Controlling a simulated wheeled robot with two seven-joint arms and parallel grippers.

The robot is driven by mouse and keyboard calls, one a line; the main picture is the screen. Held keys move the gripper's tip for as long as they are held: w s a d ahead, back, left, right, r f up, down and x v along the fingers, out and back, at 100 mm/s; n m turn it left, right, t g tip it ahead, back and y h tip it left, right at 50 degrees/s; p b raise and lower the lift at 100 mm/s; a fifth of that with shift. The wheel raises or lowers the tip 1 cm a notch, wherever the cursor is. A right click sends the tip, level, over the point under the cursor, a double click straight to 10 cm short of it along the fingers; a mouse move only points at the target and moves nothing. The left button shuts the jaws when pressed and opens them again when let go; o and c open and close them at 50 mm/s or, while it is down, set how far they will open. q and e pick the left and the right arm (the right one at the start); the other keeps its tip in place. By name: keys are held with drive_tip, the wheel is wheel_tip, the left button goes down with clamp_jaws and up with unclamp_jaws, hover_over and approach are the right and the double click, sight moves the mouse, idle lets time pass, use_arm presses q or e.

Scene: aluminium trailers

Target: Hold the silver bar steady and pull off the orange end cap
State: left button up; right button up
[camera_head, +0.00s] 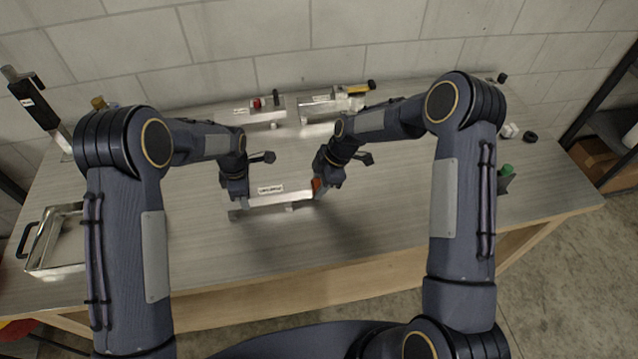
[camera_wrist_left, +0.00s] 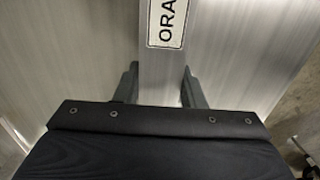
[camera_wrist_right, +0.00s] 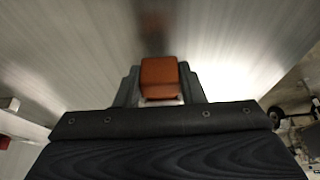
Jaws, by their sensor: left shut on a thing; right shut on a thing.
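The silver bar (camera_head: 283,198) lies across the front middle of the table, with a white label on its face. My left gripper (camera_head: 238,203) is shut on the bar's left end. In the left wrist view the bar (camera_wrist_left: 162,80) runs between the fingers (camera_wrist_left: 160,92), with part of its label showing "ORA". The orange end cap (camera_head: 317,184) is at the bar's right end. My right gripper (camera_head: 323,188) is shut on the cap. In the right wrist view the cap (camera_wrist_right: 160,76) sits between the fingers; I cannot tell whether it is fully seated.
Two silver fixtures (camera_head: 262,118) (camera_head: 322,107) stand at the back of the table. A metal tray (camera_head: 55,268) is at the left front. A green-topped item (camera_head: 505,171) is at the right. The tabletop in front of the bar is clear.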

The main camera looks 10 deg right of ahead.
drive_tip(key=shift+d, duration=2.1)
drive_tip(key=shift+d, duration=0.15)
drive_tip(key=shift+r, duration=0.1)
wheel_tip(320, 180, up, 9)
idle(0.8)
use_arm(q)
drive_tip(key=o, duration=1.2)
wheel_tip(320, 180, up, 12)
